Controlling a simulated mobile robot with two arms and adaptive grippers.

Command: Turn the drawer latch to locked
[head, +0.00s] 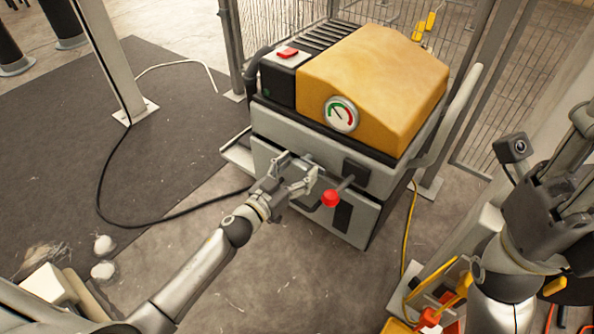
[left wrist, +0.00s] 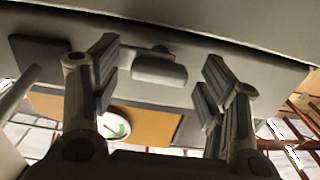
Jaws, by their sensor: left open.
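The drawer latch is a lever with a red knob (head: 331,197) on a dark square plate (head: 356,172), on the grey front of the machine; the lever sticks out toward me. In the left wrist view the dark plate (left wrist: 38,57) is at the left, outside the fingers. My left gripper (head: 297,172) is open at the drawer front, left of the red knob. In the left wrist view its fingers (left wrist: 165,82) stand either side of a grey handle (left wrist: 160,69), apart from it as seen. My right gripper (head: 578,150) is partly seen at the right edge; its fingers are unclear.
The machine has an orange cover (head: 375,75), a round gauge (head: 341,114) and a red button (head: 288,52). A black cable (head: 150,223) lies on the floor at left. Wire fencing (head: 285,22) stands behind. Orange and yellow items (head: 430,318) lie at lower right.

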